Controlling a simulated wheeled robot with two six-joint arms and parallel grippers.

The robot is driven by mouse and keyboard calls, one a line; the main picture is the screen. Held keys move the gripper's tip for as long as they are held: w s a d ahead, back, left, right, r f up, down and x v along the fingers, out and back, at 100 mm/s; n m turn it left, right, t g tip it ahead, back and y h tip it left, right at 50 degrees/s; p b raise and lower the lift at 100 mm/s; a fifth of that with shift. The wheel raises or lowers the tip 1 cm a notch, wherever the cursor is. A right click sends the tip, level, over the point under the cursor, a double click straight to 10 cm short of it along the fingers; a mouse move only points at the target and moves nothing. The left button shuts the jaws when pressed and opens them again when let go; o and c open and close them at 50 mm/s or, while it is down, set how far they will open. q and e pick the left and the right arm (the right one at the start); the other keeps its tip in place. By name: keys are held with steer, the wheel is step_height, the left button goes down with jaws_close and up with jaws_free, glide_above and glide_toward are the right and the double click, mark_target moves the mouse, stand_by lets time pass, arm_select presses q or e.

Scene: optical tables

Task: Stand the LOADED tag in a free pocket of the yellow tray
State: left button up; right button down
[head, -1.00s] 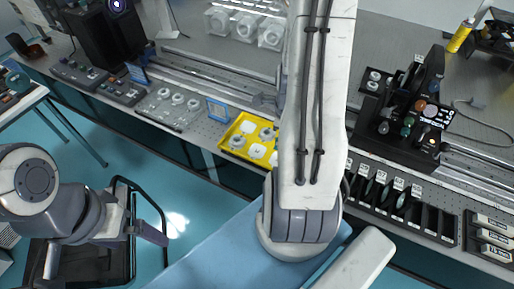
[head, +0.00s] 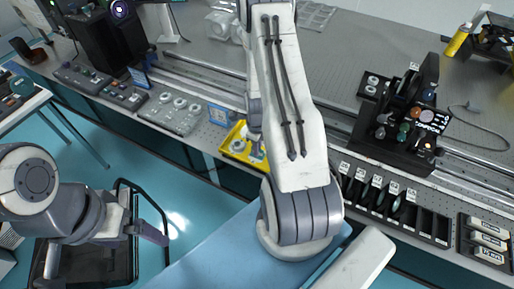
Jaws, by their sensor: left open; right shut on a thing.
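The yellow tray (head: 229,150) lies at the front edge of the long optical table, with pale round parts in some pockets. My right arm covers its right side. My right gripper (head: 257,148) points down over the tray, mostly hidden by its own arm. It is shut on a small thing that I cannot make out. I cannot pick out the LOADED tag's lettering anywhere. My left gripper (head: 152,235) is open, low over the floor at the left, far from the tray.
A blue-framed sign (head: 218,115) stands just behind and left of the tray. A black rack with labelled slots (head: 390,200) runs along the front edge at right. A black optical assembly (head: 405,125) stands behind it.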

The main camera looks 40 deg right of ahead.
steer(key=shift+f, duration=0.15)
steer(key=c, duration=1)
jaws_free()
steer(key=shift+r, duration=0.3)
step_height(320, 180, up, 12)
steer(key=shift+f+b, duration=0.1)
steer(key=shift+b, duration=0.75)
